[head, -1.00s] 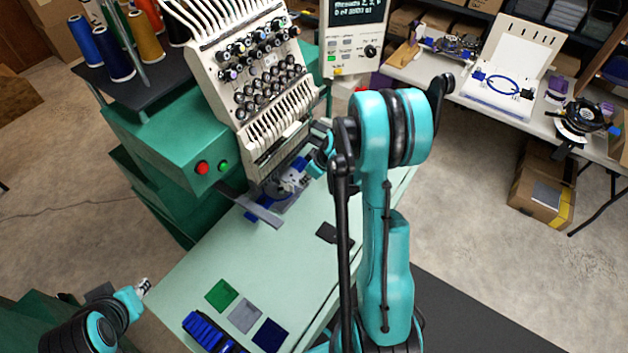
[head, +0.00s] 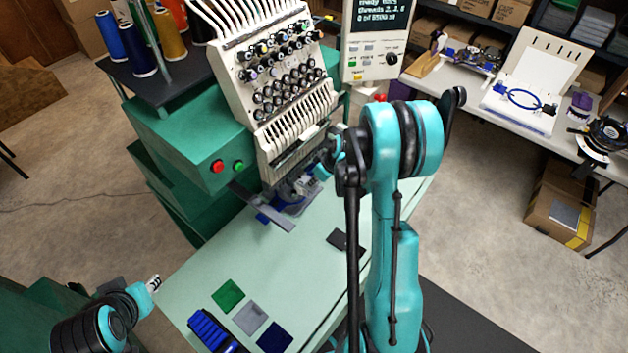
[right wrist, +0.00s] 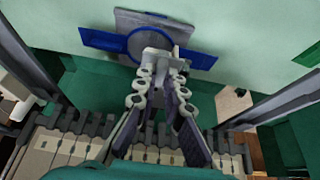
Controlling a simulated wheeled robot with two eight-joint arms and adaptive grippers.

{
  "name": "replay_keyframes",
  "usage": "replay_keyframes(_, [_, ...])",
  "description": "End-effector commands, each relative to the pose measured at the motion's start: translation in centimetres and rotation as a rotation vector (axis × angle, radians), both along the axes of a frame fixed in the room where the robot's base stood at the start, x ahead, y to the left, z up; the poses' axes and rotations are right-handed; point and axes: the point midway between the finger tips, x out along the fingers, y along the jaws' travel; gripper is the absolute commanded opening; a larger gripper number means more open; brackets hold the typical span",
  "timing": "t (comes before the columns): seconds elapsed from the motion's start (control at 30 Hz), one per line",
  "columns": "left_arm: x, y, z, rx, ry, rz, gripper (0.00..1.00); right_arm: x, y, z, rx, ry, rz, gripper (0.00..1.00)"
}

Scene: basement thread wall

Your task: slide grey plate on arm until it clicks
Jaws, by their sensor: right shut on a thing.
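The grey plate (head: 279,220) shows as a flat grey strip with blue parts, low under the needle head of the embroidery machine (head: 284,100). In the right wrist view the grey plate (right wrist: 127,20) lies behind a blue crossbar (right wrist: 98,39) with a round middle. My right gripper (head: 303,186) is at the plate under the needle head. In the right wrist view its fingers (right wrist: 157,62) close on a pale grey block at the crossbar's middle. The machine's arm under the plate is hidden, so I cannot tell how they meet. My left gripper (head: 153,284) is away at the lower left.
The needle head stands close above my right gripper. Thread cones (head: 140,48) stand at left.

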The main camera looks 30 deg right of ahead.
Motion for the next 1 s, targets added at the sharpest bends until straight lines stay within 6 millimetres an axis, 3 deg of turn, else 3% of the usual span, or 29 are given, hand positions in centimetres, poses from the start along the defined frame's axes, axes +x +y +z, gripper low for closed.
replay_keyframes(1.0, [0.0,0.0,-0.6,0.000,0.000,0.000,0.31,1.2,0.5,-0.2,0.000,0.000,0.000,0.00])
